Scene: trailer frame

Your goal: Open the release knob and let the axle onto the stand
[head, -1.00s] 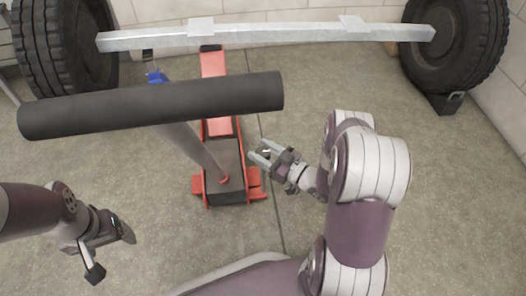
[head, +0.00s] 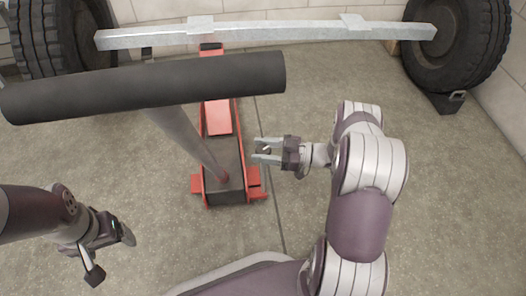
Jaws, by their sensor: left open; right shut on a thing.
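The grey axle beam (head: 280,34) spans the back between two wheels. A red jack (head: 219,118) stands below it, its lifting end at the axle. Its handle shaft (head: 188,137) rises to a thick dark crossbar (head: 150,88). The stand is mostly behind the crossbar; a small dark part (head: 147,53) shows just under the axle. I cannot tell if they touch. My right gripper (head: 259,152) is beside the jack's right side, shut on a small piece that seems to be the release knob (head: 266,150), largely hidden. My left gripper (head: 112,252) is open and empty at lower left.
Tyres stand at the left (head: 55,38) and right (head: 455,45). A dark wheel chock (head: 446,102) sits at the right tyre. A block wall closes off the back.

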